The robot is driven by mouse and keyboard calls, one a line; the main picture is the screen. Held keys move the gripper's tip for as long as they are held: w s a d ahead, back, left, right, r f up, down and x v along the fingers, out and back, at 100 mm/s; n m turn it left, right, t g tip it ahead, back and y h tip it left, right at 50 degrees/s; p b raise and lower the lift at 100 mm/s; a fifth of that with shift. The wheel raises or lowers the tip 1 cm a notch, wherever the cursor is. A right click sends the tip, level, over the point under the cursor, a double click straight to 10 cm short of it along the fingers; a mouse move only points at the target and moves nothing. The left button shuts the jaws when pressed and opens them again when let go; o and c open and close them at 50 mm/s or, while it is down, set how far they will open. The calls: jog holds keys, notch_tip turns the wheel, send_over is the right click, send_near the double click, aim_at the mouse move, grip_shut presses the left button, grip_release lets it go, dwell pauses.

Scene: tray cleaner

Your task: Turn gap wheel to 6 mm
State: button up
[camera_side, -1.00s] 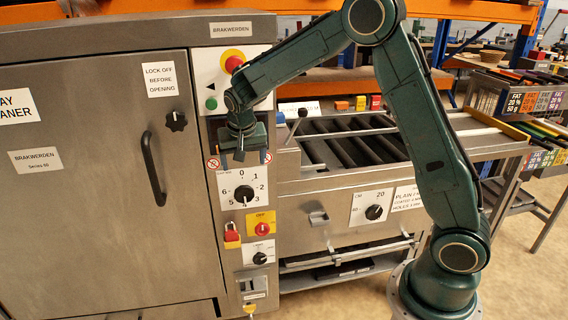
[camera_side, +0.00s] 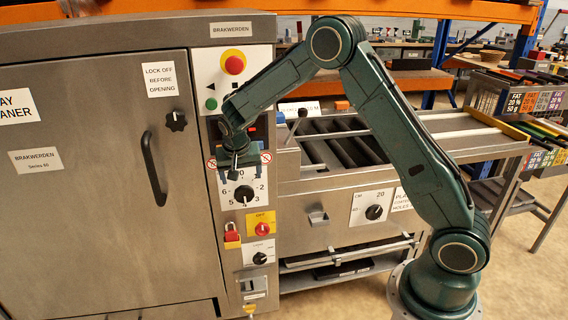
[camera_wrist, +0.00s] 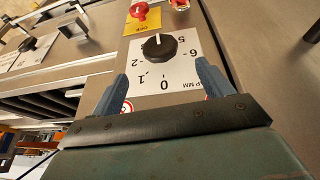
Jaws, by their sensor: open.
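The gap wheel is a black round knob (camera_side: 243,194) on a white dial plate numbered in mm. It also shows in the wrist view (camera_wrist: 158,50), upside down, with 0 nearest me and 6 on the right. Its white pointer line faces away from 0; the number it points at is hidden behind the knob. My gripper (camera_side: 236,174) is at the top edge of the dial, near the 0. In the wrist view my gripper (camera_wrist: 163,78) is open and empty. Its two blue fingers flank the 0 side of the plate, short of the knob.
Below the dial are a red padlock (camera_side: 232,232), a yellow plate with a red switch (camera_side: 261,229) and another black knob (camera_side: 259,258). Above are a red emergency button (camera_side: 233,65) and a green button (camera_side: 211,104). A door handle (camera_side: 153,168) projects on the left.

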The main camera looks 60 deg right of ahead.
aim_at(243, 189)
jog(key=x, duration=1)
jog(key=shift+f, duration=0.15)
jog(key=c, duration=1)
